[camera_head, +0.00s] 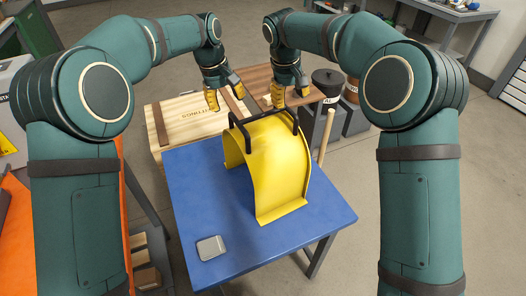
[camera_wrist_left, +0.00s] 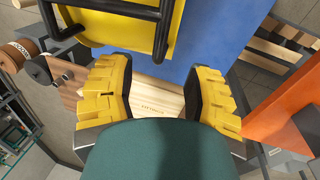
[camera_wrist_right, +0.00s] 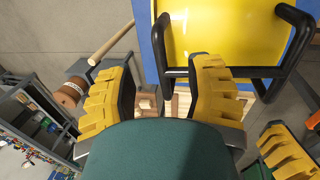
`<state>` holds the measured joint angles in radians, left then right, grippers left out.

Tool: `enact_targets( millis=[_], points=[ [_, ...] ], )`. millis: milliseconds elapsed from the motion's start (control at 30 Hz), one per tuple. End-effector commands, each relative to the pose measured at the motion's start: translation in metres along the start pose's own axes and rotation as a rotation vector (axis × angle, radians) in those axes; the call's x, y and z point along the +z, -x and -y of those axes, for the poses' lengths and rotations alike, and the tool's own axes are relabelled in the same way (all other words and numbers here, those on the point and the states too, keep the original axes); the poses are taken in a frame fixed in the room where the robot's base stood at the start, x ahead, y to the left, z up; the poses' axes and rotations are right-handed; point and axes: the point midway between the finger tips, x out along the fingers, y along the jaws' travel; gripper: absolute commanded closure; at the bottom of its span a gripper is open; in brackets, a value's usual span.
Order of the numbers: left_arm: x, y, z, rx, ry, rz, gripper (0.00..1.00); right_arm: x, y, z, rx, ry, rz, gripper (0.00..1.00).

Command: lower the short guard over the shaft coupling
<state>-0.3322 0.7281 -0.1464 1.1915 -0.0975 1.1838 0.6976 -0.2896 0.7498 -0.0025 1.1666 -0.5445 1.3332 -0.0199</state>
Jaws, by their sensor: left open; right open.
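The yellow guard (camera_head: 268,165) is a curved arch standing on the blue table (camera_head: 195,195), with black tubular handles (camera_head: 262,128) on its top. It shows at the top of the left wrist view (camera_wrist_left: 110,30) and right wrist view (camera_wrist_right: 220,30). My left gripper (camera_head: 224,96) is open and empty behind the guard's left side; a handle lies beyond its fingertips. My right gripper (camera_head: 289,94) is open and empty behind the guard's top right. In the right wrist view a handle (camera_wrist_right: 225,72) passes near its right fingertip; contact is unclear. The shaft coupling is not visible.
A pale wooden crate (camera_head: 187,118) stands behind the table. A wooden rod (camera_head: 326,135) rises at the table's right edge, near dark cylindrical items (camera_head: 326,80). A small grey box (camera_head: 211,248) lies on the table's front left. An orange surface (camera_head: 22,225) is at the left.

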Motion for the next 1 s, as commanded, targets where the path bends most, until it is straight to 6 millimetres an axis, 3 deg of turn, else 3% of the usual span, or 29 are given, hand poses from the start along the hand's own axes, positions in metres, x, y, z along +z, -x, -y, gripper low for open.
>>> enact_targets(
  millis=[200, 400, 867, 1000],
  points=[
    [0.001, -0.038, 0.0, -0.002, 0.0, 0.002, 0.48, 0.001, -0.038, 0.0, 0.0, 0.0, 0.002, 0.48],
    [0.0, -0.06, 0.0, -0.001, 0.0, 0.001, 0.48, 0.001, -0.06, 0.0, 0.0, 0.0, 0.002, 0.48],
    [0.0, -0.068, 0.0, 0.001, 0.0, 0.0, 0.46, 0.0, -0.067, 0.0, 0.0, -0.001, -0.001, 0.45],
    [0.0, -0.067, 0.0, 0.0, 0.0, 0.0, 0.95, 0.0, -0.067, 0.0, 0.0, -0.001, -0.001, 0.94]
  ],
)
